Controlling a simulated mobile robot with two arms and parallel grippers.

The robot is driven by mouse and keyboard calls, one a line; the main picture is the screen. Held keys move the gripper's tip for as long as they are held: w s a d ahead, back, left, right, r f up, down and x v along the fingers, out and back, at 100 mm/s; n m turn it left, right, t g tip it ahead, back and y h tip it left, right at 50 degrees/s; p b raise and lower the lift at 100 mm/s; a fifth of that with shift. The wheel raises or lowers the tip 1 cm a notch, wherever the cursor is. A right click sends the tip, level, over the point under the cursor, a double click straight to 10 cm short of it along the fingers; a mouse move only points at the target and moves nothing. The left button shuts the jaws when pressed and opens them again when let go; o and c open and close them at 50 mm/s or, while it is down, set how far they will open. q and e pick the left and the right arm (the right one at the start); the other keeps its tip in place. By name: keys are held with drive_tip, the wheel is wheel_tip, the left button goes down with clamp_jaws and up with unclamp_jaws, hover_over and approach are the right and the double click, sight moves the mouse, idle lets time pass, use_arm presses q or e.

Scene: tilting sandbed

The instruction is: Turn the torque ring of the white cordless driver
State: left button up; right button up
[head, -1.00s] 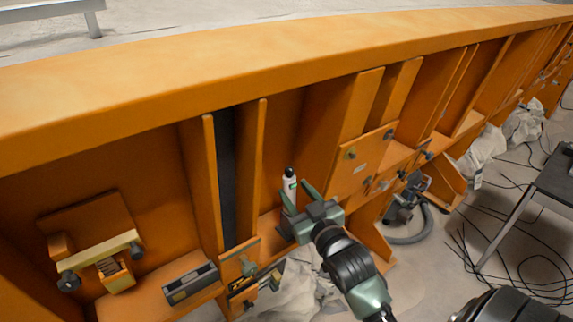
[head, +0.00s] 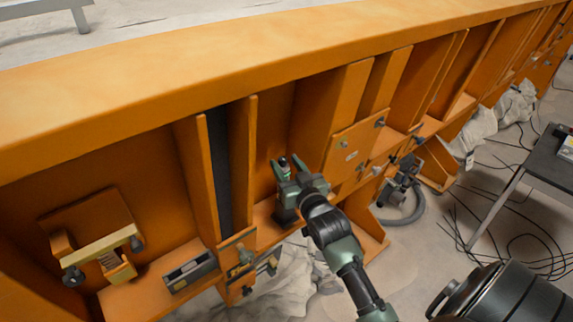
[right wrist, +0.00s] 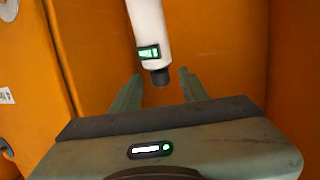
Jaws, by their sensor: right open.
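In the right wrist view the white body (right wrist: 148,22) has a lit green display and a dark end piece (right wrist: 160,77). I cannot make out the torque ring for certain. My right gripper (head: 287,161) is open, with its fingers on either side of the driver's dark end; it also shows in the right wrist view (right wrist: 160,80). Gaps show beside that end. My left gripper is not in view.
Orange upright ribs stand either side of the bay, with a bolted plate (head: 352,150) to the right. A dark block (head: 284,213) sits on the ledge below my gripper. A grey-black box (head: 190,270) lies on the left ledge. Cables and a grey table (head: 545,150) are at right.

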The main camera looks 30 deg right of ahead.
clamp_jaws()
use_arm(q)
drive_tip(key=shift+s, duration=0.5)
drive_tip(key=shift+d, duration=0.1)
use_arm(e)
drive_tip(key=shift+y, duration=0.3)
drive_tip(key=shift+n+y, duration=0.3)
drive_tip(key=shift+n, duration=0.1)
drive_tip(key=shift+d+n+y, duration=0.2)
drive_tip(key=shift+n+y, duration=0.2)
drive_tip(key=shift+y, duration=0.2)
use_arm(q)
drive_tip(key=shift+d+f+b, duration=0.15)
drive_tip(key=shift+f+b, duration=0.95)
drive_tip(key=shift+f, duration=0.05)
use_arm(e)
drive_tip(key=shift+w+d+n+y, duration=0.1)
drive_tip(key=shift+d+n+y, duration=0.1)
drive_tip(key=shift+n+y, duration=1.25)
drive_tip(key=shift+m+y, duration=0.35)
